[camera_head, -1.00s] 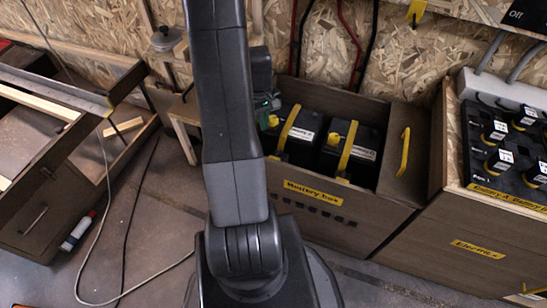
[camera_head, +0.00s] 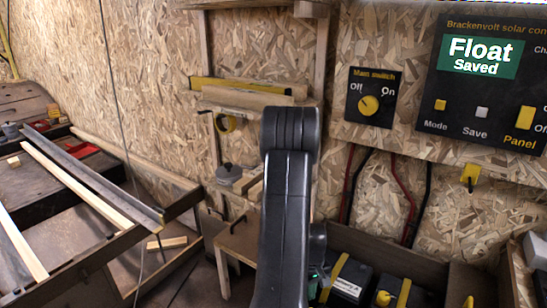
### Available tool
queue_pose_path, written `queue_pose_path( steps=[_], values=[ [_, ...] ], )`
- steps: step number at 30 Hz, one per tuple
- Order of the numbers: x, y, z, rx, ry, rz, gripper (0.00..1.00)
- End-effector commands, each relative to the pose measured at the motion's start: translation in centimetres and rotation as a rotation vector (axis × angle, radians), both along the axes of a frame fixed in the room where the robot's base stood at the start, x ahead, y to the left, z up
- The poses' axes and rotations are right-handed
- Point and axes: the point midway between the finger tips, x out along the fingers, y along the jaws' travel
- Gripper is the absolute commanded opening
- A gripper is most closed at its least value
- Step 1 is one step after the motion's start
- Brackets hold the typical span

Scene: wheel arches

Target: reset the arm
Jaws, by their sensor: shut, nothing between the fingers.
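My arm (camera_head: 286,215) rises from the bottom middle and bends at a dark joint near the picture's centre. A dark wrist part shows just right of the arm, low in the view. My gripper (camera_head: 318,281) is mostly hidden behind the arm; only a small dark and greenish part shows. It is shut with nothing held. It appears in front of the open battery box, beside the left black battery (camera_head: 346,281). I cannot tell its exact distance from the battery.
A second battery (camera_head: 405,292) stands to the right. The wall behind carries a main switch (camera_head: 370,97) and a solar controller panel (camera_head: 490,85) reading "Float Saved". A small shelf (camera_head: 250,97) is left of the arm. A workbench frame (camera_head: 90,265) fills the left.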

Motion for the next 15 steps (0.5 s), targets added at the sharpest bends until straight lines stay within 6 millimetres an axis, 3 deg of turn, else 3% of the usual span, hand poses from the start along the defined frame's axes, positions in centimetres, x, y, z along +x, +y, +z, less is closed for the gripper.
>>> queue_pose_path(
  steps=[6, 15],
  values=[
    [-2.6, -0.9, 0.5, 0.002, 0.005, -0.001, 0.0],
    [-1.9, -0.7, 3.8, 0.001, 0.0, 0.001, 0.0]
  ],
)
